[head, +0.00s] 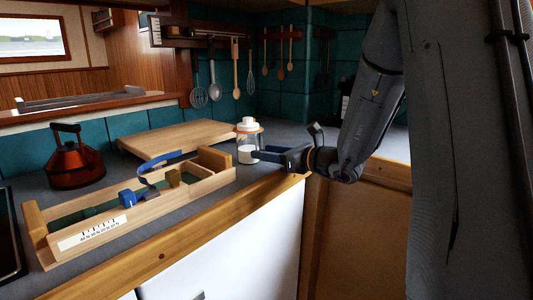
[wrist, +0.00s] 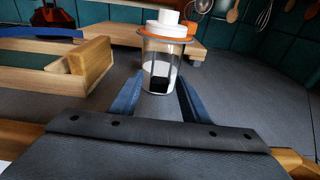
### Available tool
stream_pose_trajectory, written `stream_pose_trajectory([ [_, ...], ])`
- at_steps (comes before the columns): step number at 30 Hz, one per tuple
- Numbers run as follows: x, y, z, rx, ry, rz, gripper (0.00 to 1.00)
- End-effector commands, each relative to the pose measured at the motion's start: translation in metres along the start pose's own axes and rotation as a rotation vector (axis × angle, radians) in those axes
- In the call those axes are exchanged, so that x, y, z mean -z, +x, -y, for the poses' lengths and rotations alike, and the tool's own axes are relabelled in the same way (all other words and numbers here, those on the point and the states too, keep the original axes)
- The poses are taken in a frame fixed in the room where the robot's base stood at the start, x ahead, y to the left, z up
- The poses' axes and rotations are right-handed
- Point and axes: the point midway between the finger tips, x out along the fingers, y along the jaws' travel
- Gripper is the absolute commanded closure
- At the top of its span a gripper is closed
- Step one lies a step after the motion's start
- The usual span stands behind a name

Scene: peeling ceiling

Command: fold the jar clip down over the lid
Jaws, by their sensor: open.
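A clear jar (head: 248,148) with pale contents and a white lid (head: 248,124) stands upright on the grey counter near its front edge. In the wrist view the jar (wrist: 162,66) is straight ahead, with an orange ring (wrist: 163,36) under its white lid (wrist: 168,20). My gripper (head: 259,155) is open and low at the jar's right side. In the wrist view its blue fingers (wrist: 158,90) point at the jar's lower part, one toward each side; contact is unclear.
A wooden tray (head: 143,222) with blue parts lies left of the jar. A wooden board (head: 180,136) lies behind, and a red kettle (head: 75,160) stands at the far left. Utensils (head: 235,65) hang on the back wall. Counter right of the jar is clear.

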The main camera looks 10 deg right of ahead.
Motion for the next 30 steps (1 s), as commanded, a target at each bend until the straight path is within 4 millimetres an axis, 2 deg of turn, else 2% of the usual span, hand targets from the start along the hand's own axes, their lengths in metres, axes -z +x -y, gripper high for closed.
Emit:
stream_pose_trajectory([
  [9,0.0,-0.048,0.001,0.003,0.0,0.001,0.58],
  [15,0.0,-0.07,0.001,0.002,0.0,0.0,0.58],
  [30,0.0,-0.075,0.0,0.0,0.0,0.0,0.58],
])
